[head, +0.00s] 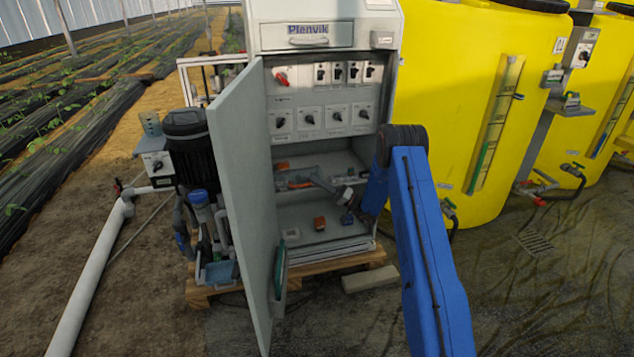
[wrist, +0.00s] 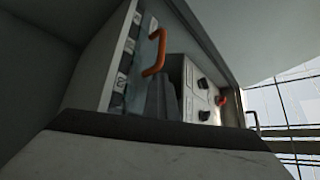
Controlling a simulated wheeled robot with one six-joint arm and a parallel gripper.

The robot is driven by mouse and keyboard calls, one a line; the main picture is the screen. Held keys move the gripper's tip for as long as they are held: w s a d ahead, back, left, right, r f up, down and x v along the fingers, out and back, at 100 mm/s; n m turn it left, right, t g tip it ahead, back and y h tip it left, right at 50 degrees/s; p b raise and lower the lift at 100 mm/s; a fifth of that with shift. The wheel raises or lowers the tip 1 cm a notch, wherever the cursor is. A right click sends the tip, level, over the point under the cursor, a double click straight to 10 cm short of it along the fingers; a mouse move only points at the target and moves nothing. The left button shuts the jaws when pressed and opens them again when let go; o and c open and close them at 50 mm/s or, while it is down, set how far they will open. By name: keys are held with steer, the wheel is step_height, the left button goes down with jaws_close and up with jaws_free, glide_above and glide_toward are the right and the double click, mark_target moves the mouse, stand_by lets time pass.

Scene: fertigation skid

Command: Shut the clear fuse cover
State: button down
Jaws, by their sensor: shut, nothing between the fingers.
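The clear fuse cover (wrist: 140,75) shows in the wrist view as a see-through pane with an orange handle (wrist: 157,52), at a slant to a row of switch-like parts. In the head view the cover is small and hard to make out; an orange bar (head: 299,185) shows near my gripper. How far the cover stands open I cannot tell. My gripper (head: 314,178) reaches into the open cabinet from the right. Its fingers (wrist: 165,97) are shut and empty, close beside the cover in the wrist view; whether they touch it is unclear.
The cabinet door (head: 240,190) stands open at the left of the opening. Rotary switches (head: 309,118) fill the panel above. An orange part (head: 319,223) lies on the lower floor of the cabinet. A yellow tank (head: 460,110) stands to the right.

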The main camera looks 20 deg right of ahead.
steer(key=shift+f, duration=0.65)
steer(key=r+v, duration=0.1)
steer(key=v, duration=1.6)
steer(key=s+a+r+n+g, duration=0.1)
steer(key=s+a+r+g, duration=0.3)
steer(key=r, duration=0.3)
steer(key=s+a+r+n+g, duration=0.1)
steer(key=s+a+r+g, duration=0.25)
steer(key=a+r, duration=0.35)
steer(key=s+a+r+n+g+h, duration=0.1)
steer(key=s+a+r+g+h, duration=0.3)
steer(key=s, duration=0.3)
steer(key=s+a+r+g+h, duration=0.1)
steer(key=s+a+r+g, duration=0.1)
steer(key=s+a+r, duration=0.4)
steer(key=s+r+h, duration=0.2)
steer(key=s+h, duration=0.2)
steer(key=s, duration=0.6)
steer(key=s+r+h, duration=0.3)
steer(key=s+h, duration=0.1)
steer(key=s, duration=0.5)
steer(key=s+d+m+t+h, duration=0.1)
steer(key=s+d+t+h, duration=0.2)
steer(key=s, duration=0.5)
steer(key=s+d+m+t+h, duration=0.2)
steer(key=s+d+t+h, duration=0.1)
steer(key=s+d, duration=0.3)
steer(key=shift+s+r+h, duration=0.2)
steer(key=shift+s+h, duration=0.1)
steer(key=shift+s, duration=0.75)
